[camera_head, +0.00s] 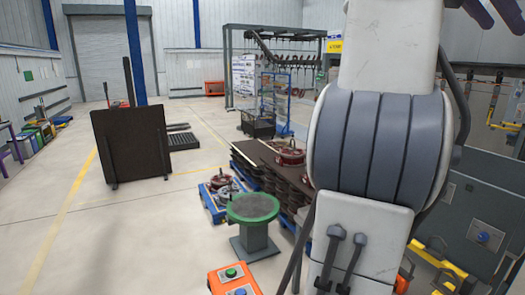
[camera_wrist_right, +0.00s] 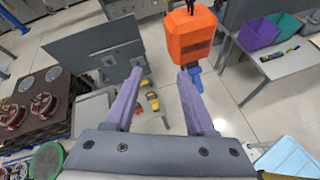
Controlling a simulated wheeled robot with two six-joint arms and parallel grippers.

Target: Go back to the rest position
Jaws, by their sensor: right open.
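My right arm rises large and close along the right side of the head view. My right gripper (camera_head: 495,12) shows only partly at that view's top right corner, as dark purple fingers. In the right wrist view its two purple fingers (camera_wrist_right: 162,72) stand wide apart. They are open, with nothing held between them; the floor and distant objects show through the gap. My left gripper is not in view.
An orange box (camera_wrist_right: 191,35) appears beyond the right finger's tip; its distance is unclear. A grey table (camera_wrist_right: 265,68) bears coloured bins. A round green-topped stand (camera_head: 253,207), dark stacked plates (camera_head: 262,165) and an orange button box (camera_head: 234,279) are nearby. Open floor lies left.

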